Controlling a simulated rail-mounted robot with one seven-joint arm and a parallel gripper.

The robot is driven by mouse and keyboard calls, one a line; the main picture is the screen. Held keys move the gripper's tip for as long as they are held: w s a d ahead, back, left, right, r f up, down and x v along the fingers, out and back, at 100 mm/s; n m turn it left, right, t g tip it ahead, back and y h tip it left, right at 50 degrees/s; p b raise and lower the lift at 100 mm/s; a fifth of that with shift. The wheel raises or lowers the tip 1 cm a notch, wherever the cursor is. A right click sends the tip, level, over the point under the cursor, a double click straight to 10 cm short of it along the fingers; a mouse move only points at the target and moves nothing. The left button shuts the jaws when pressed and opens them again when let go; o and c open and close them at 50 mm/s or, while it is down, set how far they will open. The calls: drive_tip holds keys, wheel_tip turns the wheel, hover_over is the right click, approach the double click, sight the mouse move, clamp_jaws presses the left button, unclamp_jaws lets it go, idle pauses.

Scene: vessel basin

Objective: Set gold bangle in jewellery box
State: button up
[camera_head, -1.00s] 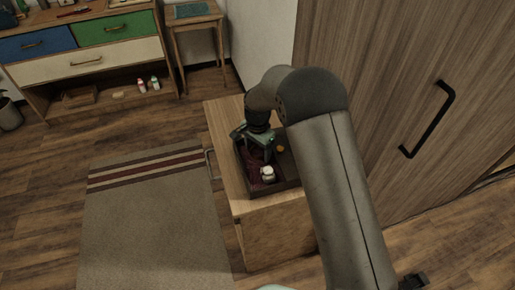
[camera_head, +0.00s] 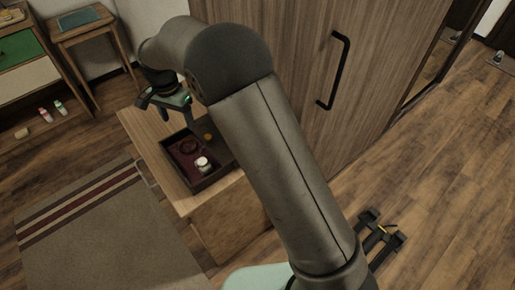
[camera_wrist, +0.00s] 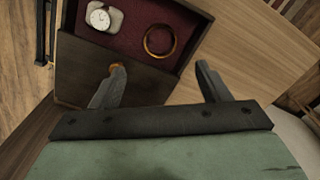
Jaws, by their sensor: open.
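The jewellery box (camera_head: 209,181) is a dark wooden tray with a dark red lining, and it also shows in the wrist view (camera_wrist: 80,72). The gold bangle (camera_wrist: 147,52) lies flat on the red lining; in the head view the bangle (camera_head: 188,147) is small and dark. My gripper (camera_wrist: 160,68) is open and empty, its fingers apart. In the head view my gripper (camera_head: 168,108) is raised above the far left side of the box, clear of the bangle.
A watch on a pale cushion (camera_wrist: 103,17) sits in the box beside the bangle. A small orange-gold thing (camera_head: 208,136) shows at the box's dark part. The box stands on a wooden cabinet (camera_head: 140,127) beside a tall wardrobe (camera_head: 300,100). A rug (camera_head: 100,235) lies in front.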

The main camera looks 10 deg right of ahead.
drive_tip(key=s+d+r+n, duration=0.1)
drive_tip(key=s+d+r, duration=0.3)
drive_tip(key=d, duration=0.5)
drive_tip(key=s+d+r+n, duration=0.1)
drive_tip(key=s+d+r, duration=0.25)
drive_tip(key=d, duration=0.45)
drive_tip(key=s+d+f+n, duration=0.1)
drive_tip(key=s+d+n, duration=0.1)
drive_tip(key=s+d, duration=0.5)
drive_tip(key=s+d+f+n, duration=0.1)
drive_tip(key=s+d, duration=0.5)
drive_tip(key=s, duration=0.7)
drive_tip(key=shift+s+d+n, duration=0.25)
drive_tip(key=shift+d+n, duration=0.1)
drive_tip(key=shift+n, duration=0.05)
